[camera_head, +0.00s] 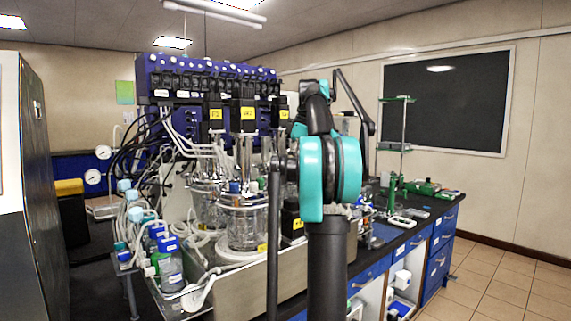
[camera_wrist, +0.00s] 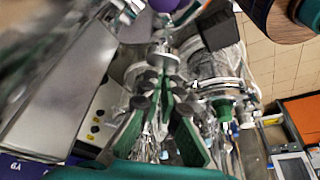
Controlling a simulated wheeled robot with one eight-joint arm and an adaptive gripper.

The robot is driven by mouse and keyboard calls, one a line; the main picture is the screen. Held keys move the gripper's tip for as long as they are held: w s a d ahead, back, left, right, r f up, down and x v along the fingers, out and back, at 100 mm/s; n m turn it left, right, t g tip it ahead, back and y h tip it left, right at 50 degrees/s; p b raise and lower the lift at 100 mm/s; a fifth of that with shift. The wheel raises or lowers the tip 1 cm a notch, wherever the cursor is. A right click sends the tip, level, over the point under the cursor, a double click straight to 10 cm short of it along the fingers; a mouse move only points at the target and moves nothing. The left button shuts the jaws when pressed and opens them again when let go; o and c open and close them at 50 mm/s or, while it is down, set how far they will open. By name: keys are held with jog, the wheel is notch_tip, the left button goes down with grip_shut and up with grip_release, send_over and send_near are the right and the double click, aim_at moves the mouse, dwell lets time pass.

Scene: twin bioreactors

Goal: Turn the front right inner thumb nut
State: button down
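The front glass bioreactor vessel (camera_head: 243,228) stands left of my arm in the head view, with its metal head plate (camera_head: 238,201) carrying tubes and fittings. I cannot single out the front right inner thumb nut in either view; it is too small or hidden. In the wrist view a metal head plate (camera_wrist: 157,62) with dark, round fittings lies at and beyond my fingertips. My gripper (camera_wrist: 160,90) has green-faced fingers spread apart, with metal and glass parts showing between them. I see nothing clearly held. In the head view my arm hides my gripper.
The rear vessel (camera_head: 207,207) stands close behind. Capped bottles (camera_head: 170,262) and tubing crowd the left. The blue control rack (camera_head: 205,80) rises behind. The dark bench (camera_head: 405,237) on the right holds green tools. Open tiled floor (camera_head: 500,285) lies at right.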

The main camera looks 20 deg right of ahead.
jog(key=w+m+t+h, duration=0.25)
jog(key=w+m, duration=0.25)
jog(key=m, duration=0.6)
jog(key=a+v, duration=0.1)
jog(key=v, duration=0.8)
jog(key=shift+d+r, duration=0.3)
jog(key=shift+r, duration=0.15)
